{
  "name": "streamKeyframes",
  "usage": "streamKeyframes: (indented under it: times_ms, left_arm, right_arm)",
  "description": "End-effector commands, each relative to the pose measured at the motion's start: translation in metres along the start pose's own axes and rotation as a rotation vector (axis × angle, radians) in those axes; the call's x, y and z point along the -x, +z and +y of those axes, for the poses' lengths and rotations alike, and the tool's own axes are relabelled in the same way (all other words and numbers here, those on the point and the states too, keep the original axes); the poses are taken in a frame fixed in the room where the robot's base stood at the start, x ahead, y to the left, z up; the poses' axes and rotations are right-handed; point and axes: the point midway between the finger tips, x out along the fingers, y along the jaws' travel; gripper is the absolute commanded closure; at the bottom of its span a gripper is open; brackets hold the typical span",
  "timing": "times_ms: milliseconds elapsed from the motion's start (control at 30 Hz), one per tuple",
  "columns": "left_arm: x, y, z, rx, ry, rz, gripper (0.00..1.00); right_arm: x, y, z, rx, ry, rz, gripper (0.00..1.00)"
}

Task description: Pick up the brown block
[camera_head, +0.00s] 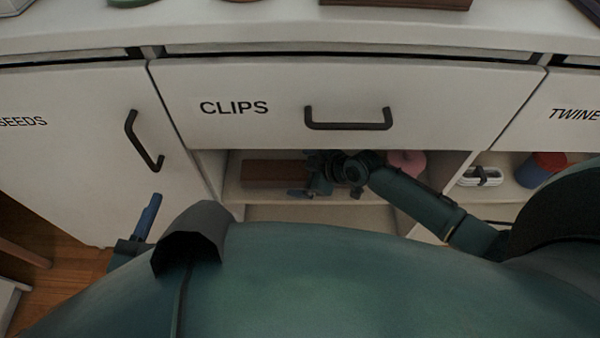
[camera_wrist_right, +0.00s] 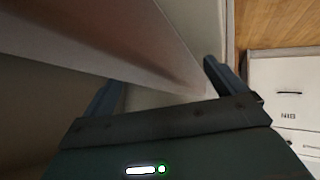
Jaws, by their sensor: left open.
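A brown block (camera_head: 272,174) lies on the open shelf under the drawer marked CLIPS. My right gripper (camera_head: 316,174) reaches into this shelf from the right and is at the block's right end, partly covering it. In the right wrist view, its two fingers (camera_wrist_right: 163,88) stand wide apart, so it is open. A greyish-brown surface (camera_wrist_right: 130,45) runs diagonally toward the space between them; I cannot tell whether it is the block or part of the cabinet. My left gripper (camera_head: 147,218) is open at the lower left, outside the cabinet, with one blue finger showing.
The CLIPS drawer (camera_head: 240,107) is closed above the shelf, with a dark handle (camera_head: 348,119). A pink round thing (camera_head: 407,162) is behind my right arm. A cabinet divider (camera_head: 458,185) separates another shelf with a red and blue thing (camera_head: 537,170). A brown flat thing (camera_head: 395,4) lies on the countertop.

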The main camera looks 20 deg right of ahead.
Motion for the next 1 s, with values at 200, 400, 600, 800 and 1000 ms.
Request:
streamKeyframes:
  times_ms: [200, 400, 600, 800, 1000]
  left_arm:
    - [0.0001, 0.0, -0.0002, 0.0, 0.0, -0.001, 0.45]
    - [0.0001, 0.0001, -0.0003, 0.0, -0.001, -0.001, 0.45]
    - [0.0001, 0.0001, -0.0004, 0.0, -0.001, -0.001, 0.45]
    - [0.0001, 0.0001, -0.0004, 0.0, -0.001, -0.002, 0.45]
    - [0.0002, -0.0019, -0.0012, 0.003, 0.0, -0.019, 0.45]
  right_arm:
    - [0.0003, 0.0003, -0.0001, 0.0, 0.0, 0.0, 0.22]
    - [0.0003, 0.0004, -0.0002, 0.0, 0.0, 0.0, 0.38]
    - [0.0003, 0.0005, -0.0002, 0.0, 0.0, -0.001, 0.48]
    - [0.0003, 0.0005, -0.0002, -0.001, 0.0, -0.001, 0.48]
    - [0.0046, -0.0039, 0.0019, 0.0, 0.0, 0.0, 0.58]
